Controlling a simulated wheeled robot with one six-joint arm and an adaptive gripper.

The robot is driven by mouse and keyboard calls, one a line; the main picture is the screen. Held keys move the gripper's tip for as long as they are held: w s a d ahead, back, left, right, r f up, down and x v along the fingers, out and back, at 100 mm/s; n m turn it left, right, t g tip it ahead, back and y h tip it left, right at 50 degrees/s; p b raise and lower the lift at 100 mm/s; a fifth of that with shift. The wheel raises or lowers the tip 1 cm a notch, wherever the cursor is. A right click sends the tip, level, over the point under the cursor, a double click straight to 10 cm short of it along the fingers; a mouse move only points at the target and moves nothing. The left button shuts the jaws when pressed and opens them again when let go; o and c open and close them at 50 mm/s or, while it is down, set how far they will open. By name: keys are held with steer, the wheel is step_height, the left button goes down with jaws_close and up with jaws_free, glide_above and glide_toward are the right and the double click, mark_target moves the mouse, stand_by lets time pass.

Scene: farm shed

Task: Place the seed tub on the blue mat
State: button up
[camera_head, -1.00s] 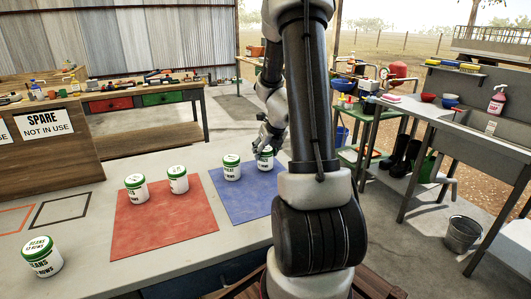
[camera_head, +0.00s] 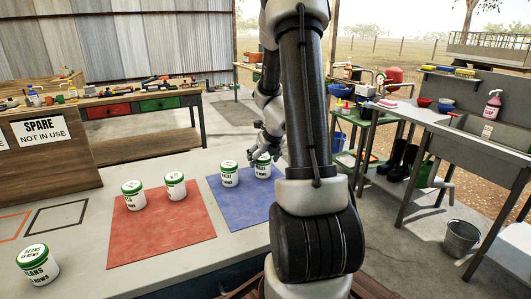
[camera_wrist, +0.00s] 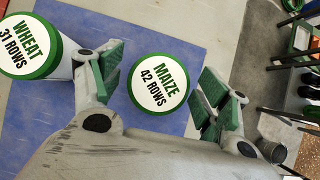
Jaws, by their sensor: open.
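A white seed tub with a green rim, marked MAIZE 42 ROWS (camera_wrist: 158,84), stands upright on the blue mat (camera_head: 240,211). It also shows in the head view (camera_head: 263,171), at the mat's back right. My gripper (camera_wrist: 161,71) is open, with one green-padded finger on each side of this tub. In the head view my gripper (camera_head: 266,151) is at the tub's top. I cannot tell whether the fingers touch it. A second tub, marked WHEAT 31 ROWS (camera_wrist: 28,46), stands to its left on the same mat, also in the head view (camera_head: 229,174).
Two similar tubs (camera_head: 133,195) (camera_head: 176,186) stand on the red mat (camera_head: 160,231). A BEANS tub (camera_head: 37,265) stands at the bench's front left, near outlined squares (camera_head: 55,217). The bench is clear between them. A sink table (camera_head: 480,140) is at the right.

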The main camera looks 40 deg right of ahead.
steer(key=v, duration=1.2)
steer(key=s+a+r+n+y, duration=0.15)
steer(key=a+r+n, duration=0.25)
steer(key=a+n, duration=0.4)
steer(key=s+a+r+n, duration=0.2)
steer(key=s+n, duration=0.4)
steer(key=n, duration=0.4)
steer(key=s+a+r+n+g, duration=0.1)
steer(key=s+a+n, duration=0.4)
steer(key=n, duration=0.5)
steer(key=s+a+r+n+g, duration=0.1)
steer(key=s+a+r+n, duration=0.2)
steer(key=s+n, duration=0.3)
steer(key=n, duration=0.4)
steer(key=shift+s+a+n, duration=0.15)
steer(key=shift+s+n, duration=0.15)
